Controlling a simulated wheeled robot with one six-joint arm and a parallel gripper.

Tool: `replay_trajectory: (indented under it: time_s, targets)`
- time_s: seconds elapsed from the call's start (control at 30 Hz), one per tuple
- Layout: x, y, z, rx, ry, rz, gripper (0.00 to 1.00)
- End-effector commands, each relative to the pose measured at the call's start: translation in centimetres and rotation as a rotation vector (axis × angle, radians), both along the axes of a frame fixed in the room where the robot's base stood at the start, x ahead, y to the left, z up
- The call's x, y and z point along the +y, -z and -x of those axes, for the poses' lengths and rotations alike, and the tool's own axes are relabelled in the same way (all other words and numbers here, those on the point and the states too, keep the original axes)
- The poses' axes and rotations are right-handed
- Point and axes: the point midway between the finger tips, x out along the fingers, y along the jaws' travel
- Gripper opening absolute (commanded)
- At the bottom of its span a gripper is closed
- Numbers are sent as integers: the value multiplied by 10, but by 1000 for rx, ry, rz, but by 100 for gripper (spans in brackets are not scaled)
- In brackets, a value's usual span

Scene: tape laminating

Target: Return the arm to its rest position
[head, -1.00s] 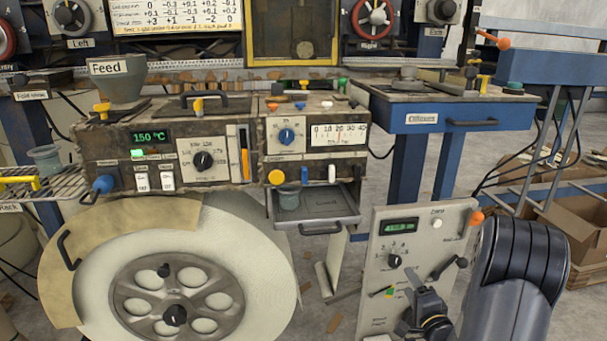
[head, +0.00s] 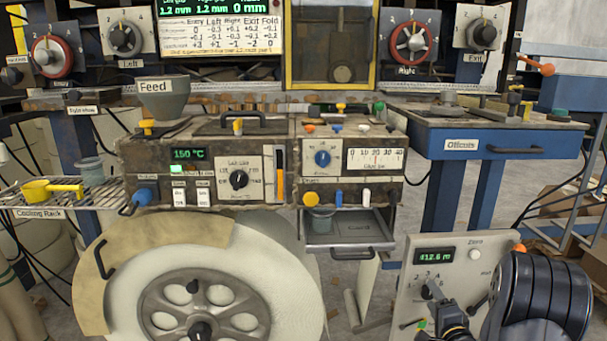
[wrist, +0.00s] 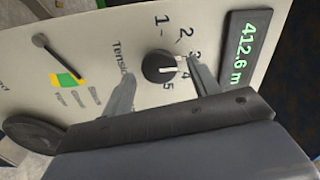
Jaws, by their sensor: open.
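My gripper (head: 445,305) is at the lower right of the head view, in front of the light control panel (head: 400,310). In the wrist view its two fingers (wrist: 162,88) are spread apart with nothing held between them. I cannot tell how far the fingertips are from the knob's face. In the head view the knob (head: 432,290) is partly covered by the gripper. The panel's green display (wrist: 246,47) reads 412.6 m. My dark arm (head: 538,295) fills the lower right corner.
A large pale wheel (head: 288,275) stands to the left of the panel. Above it is a worn machine (head: 220,150) with an open drawer (head: 345,228). A blue Offcuts table (head: 445,148) stands behind the panel. A cooling rack (head: 90,200) with a yellow scoop (head: 50,190) is at the left.

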Motion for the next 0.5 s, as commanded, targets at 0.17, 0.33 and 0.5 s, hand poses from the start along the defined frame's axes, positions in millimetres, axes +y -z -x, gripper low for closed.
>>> replay_trajectory:
  time_s: [0.17,0.33,0.5]
  targets:
    - [-2,-1,21,2,3,-12,57]
    - [-3,-1,55,3,4,-12,57]
    - [-5,-1,89,4,5,-12,57]
